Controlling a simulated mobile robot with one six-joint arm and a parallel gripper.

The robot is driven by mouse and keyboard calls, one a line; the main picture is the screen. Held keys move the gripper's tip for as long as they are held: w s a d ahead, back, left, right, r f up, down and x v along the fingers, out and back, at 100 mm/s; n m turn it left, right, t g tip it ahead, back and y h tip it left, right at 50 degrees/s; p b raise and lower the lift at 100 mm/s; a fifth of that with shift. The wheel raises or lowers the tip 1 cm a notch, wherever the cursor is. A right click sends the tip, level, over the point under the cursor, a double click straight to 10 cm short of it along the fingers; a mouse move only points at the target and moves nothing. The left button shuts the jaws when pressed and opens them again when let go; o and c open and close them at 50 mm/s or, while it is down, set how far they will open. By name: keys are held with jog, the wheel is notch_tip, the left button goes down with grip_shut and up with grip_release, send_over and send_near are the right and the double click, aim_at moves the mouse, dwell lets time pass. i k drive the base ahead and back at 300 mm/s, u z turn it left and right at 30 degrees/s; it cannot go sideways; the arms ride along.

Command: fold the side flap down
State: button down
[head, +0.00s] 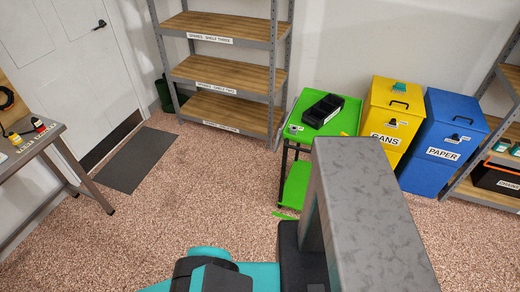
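A green trolley (296,152) stands right of centre, in front of the yellow bin. Its top and a lower green shelf (295,184) show, joined by dark legs. My own body in the foreground hides its near right part. I cannot make out a side flap for certain. A black open tray (323,110) and a small silver item (295,128) are on the trolley top. A thin green piece (284,215) shows low beside the trolley, and I cannot tell what it belongs to. Teal and dark parts of my arm are at the bottom, but my gripper's fingers are not visible.
A yellow CANS bin (390,105) and a blue PAPER bin (445,140) stand right of the trolley. Shelving (225,70) is behind, a workbench (40,140) at left. A dark mat (137,160) lies by the door (65,60). The speckled floor between is clear.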

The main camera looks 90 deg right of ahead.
aim_at(278, 138)
jog(key=u, duration=0.45)
jog(key=k, duration=0.2)
jog(key=z, duration=2.85)
jog(key=i, duration=0.1)
jog(key=u, duration=1.6)
